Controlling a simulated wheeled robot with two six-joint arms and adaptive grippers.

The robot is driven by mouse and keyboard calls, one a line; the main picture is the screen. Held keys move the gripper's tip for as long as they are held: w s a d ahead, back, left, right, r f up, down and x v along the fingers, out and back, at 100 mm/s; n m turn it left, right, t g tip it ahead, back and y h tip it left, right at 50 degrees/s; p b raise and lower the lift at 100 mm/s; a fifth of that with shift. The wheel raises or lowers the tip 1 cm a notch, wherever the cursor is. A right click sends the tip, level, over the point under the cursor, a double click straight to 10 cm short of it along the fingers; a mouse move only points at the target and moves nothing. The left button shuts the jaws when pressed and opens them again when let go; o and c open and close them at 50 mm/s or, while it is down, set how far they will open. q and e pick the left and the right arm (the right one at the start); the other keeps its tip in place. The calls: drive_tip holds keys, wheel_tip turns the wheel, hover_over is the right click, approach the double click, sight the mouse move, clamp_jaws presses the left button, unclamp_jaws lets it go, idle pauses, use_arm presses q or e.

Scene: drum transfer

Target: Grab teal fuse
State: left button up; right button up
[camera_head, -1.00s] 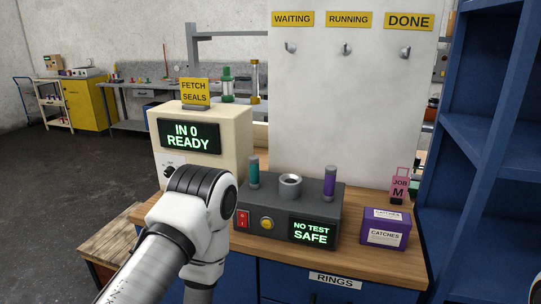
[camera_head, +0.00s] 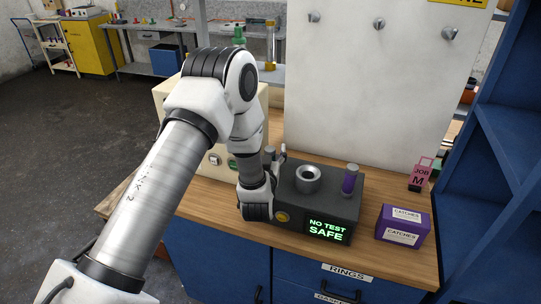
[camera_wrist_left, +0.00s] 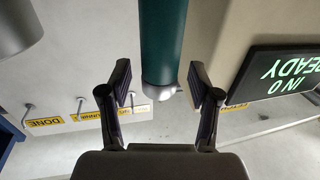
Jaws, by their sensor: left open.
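The teal fuse (camera_wrist_left: 162,42) is large in the left wrist view, a teal cylinder with a silver end cap. My left gripper (camera_wrist_left: 160,88) is open, with one finger on each side of the fuse's capped end and a visible gap on both sides. In the head view my left gripper (camera_head: 277,156) is over the left end of the dark test box (camera_head: 326,197). There it hides most of the fuse, and I cannot tell its cap from a fingertip. My right gripper is not in view.
A purple fuse (camera_head: 350,180) stands at the right of the box, with a metal ring socket (camera_head: 308,178) beside it. The cream machine (camera_head: 172,97) is behind my arm. A purple catches box (camera_head: 403,226) and a pink job tag (camera_head: 423,175) are to the right on the bench.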

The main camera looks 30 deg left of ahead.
use_arm(q)
drive_tip(key=shift+w+a, duration=0.15)
drive_tip(key=shift+w, duration=0.05)
drive_tip(key=shift+s, duration=0.15)
drive_tip(key=shift+c, duration=1.3)
drive_tip(key=shift+d, duration=0.2)
clamp_jaws()
drive_tip(key=shift+r, duration=0.15)
